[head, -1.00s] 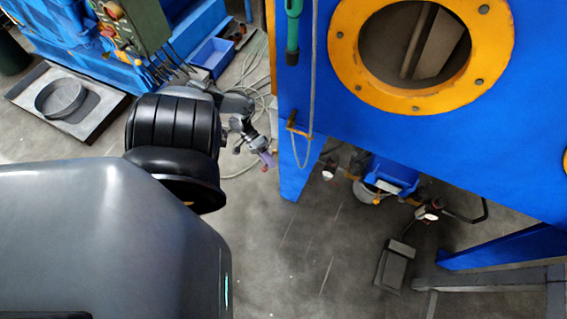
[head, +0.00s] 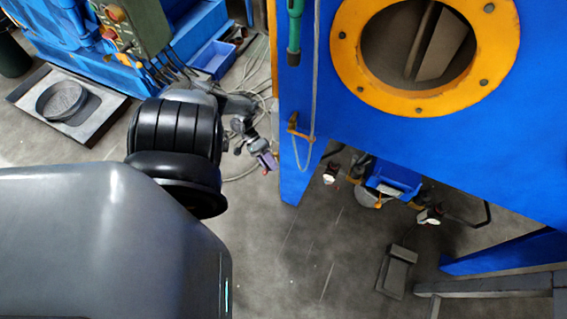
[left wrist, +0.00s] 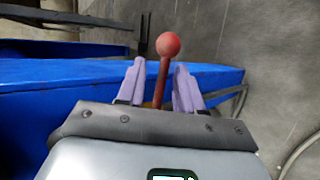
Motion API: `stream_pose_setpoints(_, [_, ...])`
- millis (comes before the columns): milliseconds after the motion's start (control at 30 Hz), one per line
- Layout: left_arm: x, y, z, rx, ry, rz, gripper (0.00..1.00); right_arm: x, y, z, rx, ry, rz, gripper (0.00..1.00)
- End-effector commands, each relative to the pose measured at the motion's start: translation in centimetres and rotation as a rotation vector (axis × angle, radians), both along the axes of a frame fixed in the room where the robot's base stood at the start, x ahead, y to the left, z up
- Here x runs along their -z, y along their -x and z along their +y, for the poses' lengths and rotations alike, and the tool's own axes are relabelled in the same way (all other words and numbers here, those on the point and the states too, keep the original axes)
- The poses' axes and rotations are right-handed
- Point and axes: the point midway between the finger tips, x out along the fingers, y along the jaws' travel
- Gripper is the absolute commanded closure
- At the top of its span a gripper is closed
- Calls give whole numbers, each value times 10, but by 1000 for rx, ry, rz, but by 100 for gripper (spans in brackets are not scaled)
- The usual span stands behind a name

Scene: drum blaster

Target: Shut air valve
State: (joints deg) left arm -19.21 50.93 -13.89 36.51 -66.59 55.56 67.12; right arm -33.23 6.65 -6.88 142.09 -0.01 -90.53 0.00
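A lever with a red ball knob (left wrist: 168,45) and a reddish shaft stands upright in the left wrist view. I cannot make it out in the head view. My left gripper (left wrist: 160,85) has two pale purple fingers, one on each side of the shaft, with small gaps visible. The knob shows beyond the fingertips. In the head view, my left gripper (head: 265,160) is small, left of the blue cabinet's leg, and largely edge-on. My right gripper does not show.
A blue cabinet (head: 400,135) with a yellow-ringed round opening (head: 345,60) fills the upper right. A blue bin (head: 395,175) is beneath it. A pedal (head: 397,272) lies on the floor. Cables lie near my left gripper. Open floor (head: 290,260) is at the middle.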

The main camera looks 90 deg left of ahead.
Motion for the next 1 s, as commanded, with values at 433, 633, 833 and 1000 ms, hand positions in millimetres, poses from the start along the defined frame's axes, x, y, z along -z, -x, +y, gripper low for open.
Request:
stream_pose_setpoints(433, [-13,14,19,2,-5,2,64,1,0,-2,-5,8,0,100])
stream_pose_setpoints(633, [-31,32,42,2,-4,4,64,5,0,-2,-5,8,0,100])
stream_pose_setpoints(833, [-47,46,62,2,-4,3,64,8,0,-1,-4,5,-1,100])
stream_pose_setpoints(1000, [-55,53,71,1,-2,2,64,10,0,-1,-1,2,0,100])
